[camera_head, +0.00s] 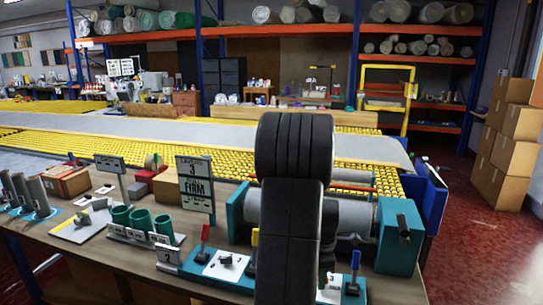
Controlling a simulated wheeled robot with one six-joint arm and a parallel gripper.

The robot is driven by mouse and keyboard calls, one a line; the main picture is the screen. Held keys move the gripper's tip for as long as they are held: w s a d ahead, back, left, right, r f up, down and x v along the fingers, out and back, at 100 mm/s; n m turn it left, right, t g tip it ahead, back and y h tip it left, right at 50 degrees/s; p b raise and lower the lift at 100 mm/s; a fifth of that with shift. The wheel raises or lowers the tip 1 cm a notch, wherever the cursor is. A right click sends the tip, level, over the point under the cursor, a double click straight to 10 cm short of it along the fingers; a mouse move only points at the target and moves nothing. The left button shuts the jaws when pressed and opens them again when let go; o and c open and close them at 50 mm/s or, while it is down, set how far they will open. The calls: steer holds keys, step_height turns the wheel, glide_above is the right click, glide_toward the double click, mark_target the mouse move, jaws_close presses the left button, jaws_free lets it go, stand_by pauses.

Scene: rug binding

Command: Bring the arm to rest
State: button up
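My black arm stands in the middle foreground of the head view. A wide, ribbed black joint tops it, with a thick link running down below to the picture's bottom edge. My gripper cannot be seen, so whether it is open, shut or holding something is hidden. The arm covers part of a teal roller machine (393,240) on the workbench (200,278).
The bench holds a sign reading "3 FIRM" (196,185), green cups (141,220), a switch panel (222,264) and a cardboard box (67,182). Behind lies a yellow roller table (350,150) with grey material. Stacked cartons (505,150) stand right on red floor.

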stand_by(0.3)
step_height(320, 180, up, 14)
step_height(320, 180, down, 13)
steer(key=shift+f, duration=0.5)
steer(key=m, duration=0.5)
steer(key=shift+w+m, duration=0.15)
steer(key=shift+m, duration=0.25)
steer(key=m, duration=0.5)
steer(key=shift+w+d, duration=0.15)
steer(key=m, duration=0.5)
steer(key=shift+w+d+r+m+p, duration=0.1)
steer(key=shift+d+m+p, duration=0.05)
steer(key=shift+m+p, duration=0.25)
steer(key=shift+d+m, duration=0.2)
steer(key=shift+m, duration=2.4)
